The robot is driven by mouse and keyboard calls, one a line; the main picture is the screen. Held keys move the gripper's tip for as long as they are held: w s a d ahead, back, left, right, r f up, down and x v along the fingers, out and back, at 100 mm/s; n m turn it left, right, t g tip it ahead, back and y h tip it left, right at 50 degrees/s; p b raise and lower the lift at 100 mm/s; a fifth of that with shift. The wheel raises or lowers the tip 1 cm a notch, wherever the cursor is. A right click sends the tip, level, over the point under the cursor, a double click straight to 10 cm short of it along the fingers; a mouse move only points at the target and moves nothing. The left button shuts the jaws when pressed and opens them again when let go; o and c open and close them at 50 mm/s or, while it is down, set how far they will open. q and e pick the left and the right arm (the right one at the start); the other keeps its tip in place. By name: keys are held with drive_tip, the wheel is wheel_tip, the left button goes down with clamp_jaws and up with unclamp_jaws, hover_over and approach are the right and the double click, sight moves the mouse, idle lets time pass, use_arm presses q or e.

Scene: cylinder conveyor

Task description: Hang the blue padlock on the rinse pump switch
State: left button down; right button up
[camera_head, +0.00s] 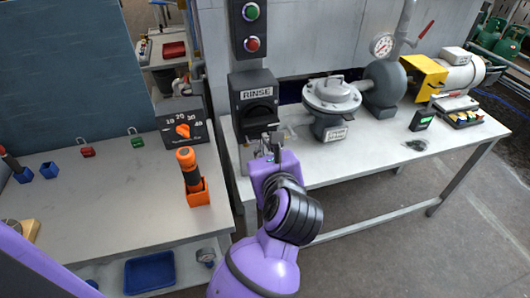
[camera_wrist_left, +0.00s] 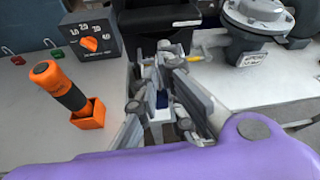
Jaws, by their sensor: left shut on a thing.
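The rinse pump switch (camera_head: 254,100) is a dark box labelled RINSE, mounted on a post below a green and a red button. Its lower part shows at the top of the left wrist view (camera_wrist_left: 158,14). My left gripper (camera_head: 267,146) is just below and in front of the switch, its fingers pointing toward it. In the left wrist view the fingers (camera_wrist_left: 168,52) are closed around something. A small dark blue patch, apparently the blue padlock (camera_wrist_left: 162,101), shows between them; its shackle cannot be made out. My right gripper is not in view.
A red padlock (camera_head: 87,151) and a green padlock (camera_head: 137,142) are on the left bench. An orange-handled tool stands in an orange holder (camera_head: 198,193) near a dial box (camera_head: 184,121). A grey pump (camera_head: 331,97) stands on the right bench, close to the switch.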

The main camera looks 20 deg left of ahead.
use_arm(q)
drive_tip(key=shift+w+a, duration=0.25)
drive_tip(key=shift+w, duration=0.25)
drive_tip(key=shift+w+a+r, duration=0.15)
drive_tip(key=shift+w+a, duration=0.35)
drive_tip(key=shift+w, duration=0.15)
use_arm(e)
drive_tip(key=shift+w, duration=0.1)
